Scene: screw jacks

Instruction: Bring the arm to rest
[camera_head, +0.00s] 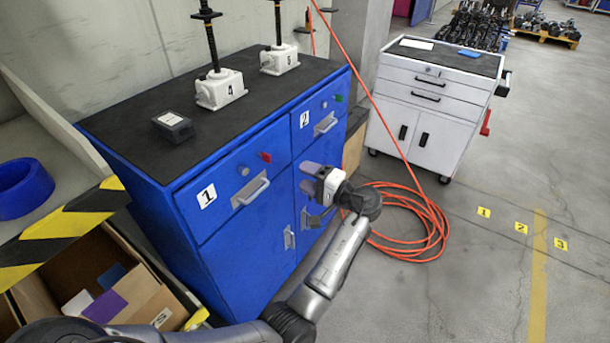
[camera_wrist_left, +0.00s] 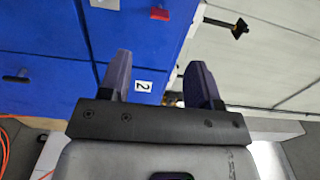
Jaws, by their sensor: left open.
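My left arm reaches in from the bottom of the head view. Its gripper (camera_head: 308,178) is open and empty, in front of the blue cabinet (camera_head: 245,262), below the drawer marked 2. Both purple-grey fingers stand apart in the left wrist view (camera_wrist_left: 160,78), with nothing between them. The cabinet's blue front (camera_wrist_left: 45,85) is behind them there, with the label 2 (camera_wrist_left: 143,86). My right gripper is not in view.
Two white screw jacks (camera_head: 221,88) (camera_head: 279,60) and a black box (camera_head: 173,126) stand on the cabinet. An orange hose (camera_head: 435,232) lies coiled right of the gripper. A white tool cart (camera_head: 435,105) stands beyond it. A cardboard box (camera_head: 140,292) is at lower left.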

